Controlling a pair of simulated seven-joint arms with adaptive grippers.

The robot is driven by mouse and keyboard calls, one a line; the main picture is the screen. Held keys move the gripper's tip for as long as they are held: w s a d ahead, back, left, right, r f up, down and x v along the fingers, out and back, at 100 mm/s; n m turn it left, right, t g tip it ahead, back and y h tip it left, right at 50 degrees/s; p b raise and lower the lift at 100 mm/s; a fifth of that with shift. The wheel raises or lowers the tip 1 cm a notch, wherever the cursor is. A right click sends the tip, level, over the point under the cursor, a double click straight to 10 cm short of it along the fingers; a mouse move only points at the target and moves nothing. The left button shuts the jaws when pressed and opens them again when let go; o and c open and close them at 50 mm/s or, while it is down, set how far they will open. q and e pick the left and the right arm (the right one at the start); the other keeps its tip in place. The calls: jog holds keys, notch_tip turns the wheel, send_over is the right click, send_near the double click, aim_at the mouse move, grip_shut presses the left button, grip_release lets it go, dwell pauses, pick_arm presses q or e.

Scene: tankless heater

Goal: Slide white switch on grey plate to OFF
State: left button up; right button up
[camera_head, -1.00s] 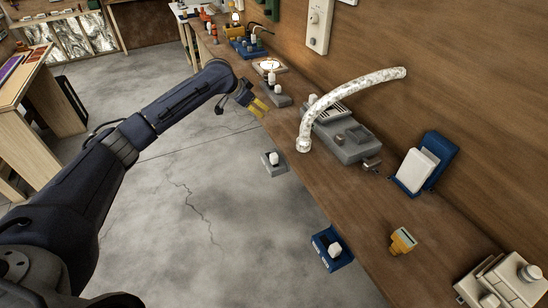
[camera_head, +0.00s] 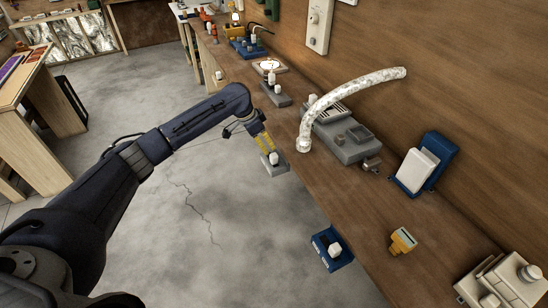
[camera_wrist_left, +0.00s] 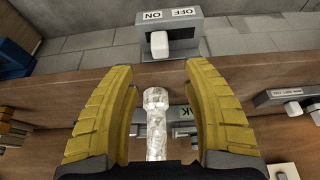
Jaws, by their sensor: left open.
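The grey plate (camera_head: 276,169) with its white switch (camera_head: 273,158) is mounted at the front edge of the bench in the head view. In the left wrist view the plate (camera_wrist_left: 188,50) is at the top centre, with upside-down ON and OFF labels. The white switch (camera_wrist_left: 159,43) sits on the left in its slot, on the ON side. My left gripper (camera_head: 266,148) has yellow fingers and is open, with its tips close to the switch in the head view. In the left wrist view the fingers (camera_wrist_left: 165,75) are spread below the switch, with nothing between the tips. My right gripper is not in view.
The wooden bench (camera_head: 340,195) runs beside the plate. A silver hose (camera_head: 345,95) arches over a grey box (camera_head: 350,140). A blue plate with a white switch (camera_head: 333,250) is at the front edge nearer me. Open floor (camera_head: 225,215) lies left of the bench.

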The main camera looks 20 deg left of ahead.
aim_at(273, 155)
pick_arm(q)
jog(key=x, duration=1)
jog(key=shift+d+f, duration=0.1)
grip_shut()
dwell(0.3)
